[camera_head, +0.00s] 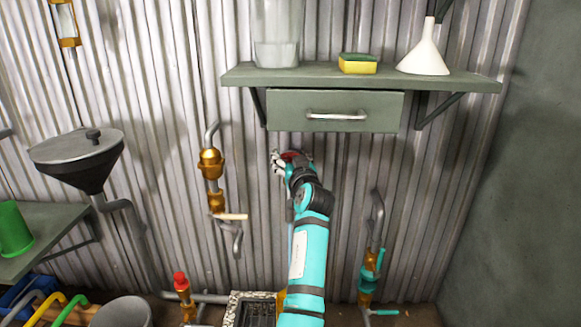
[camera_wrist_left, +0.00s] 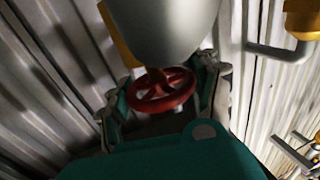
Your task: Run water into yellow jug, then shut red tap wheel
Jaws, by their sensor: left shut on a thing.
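The red tap wheel (camera_wrist_left: 165,103) sits between the fingers of my left gripper (camera_wrist_left: 160,92) in the left wrist view. In the head view my left gripper (camera_head: 290,161) is shut on the wheel, against the corrugated wall below the drawer. Only a sliver of red (camera_head: 291,154) shows there. A small yellow patch (camera_head: 281,298) shows beside my arm, low by the floor grate. It may be the yellow jug, but my arm hides most of it. I cannot see the spout or any water. My right gripper is not in view.
A shelf (camera_head: 235,77) with a drawer (camera_head: 335,124) overhangs the wheel; a clear container, a sponge (camera_head: 358,64) and a white funnel (camera_head: 424,52) stand on it. Brass valves are on pipes left (camera_head: 210,163) and right (camera_head: 369,272). A red-topped tap (camera_head: 181,283) stands lower left.

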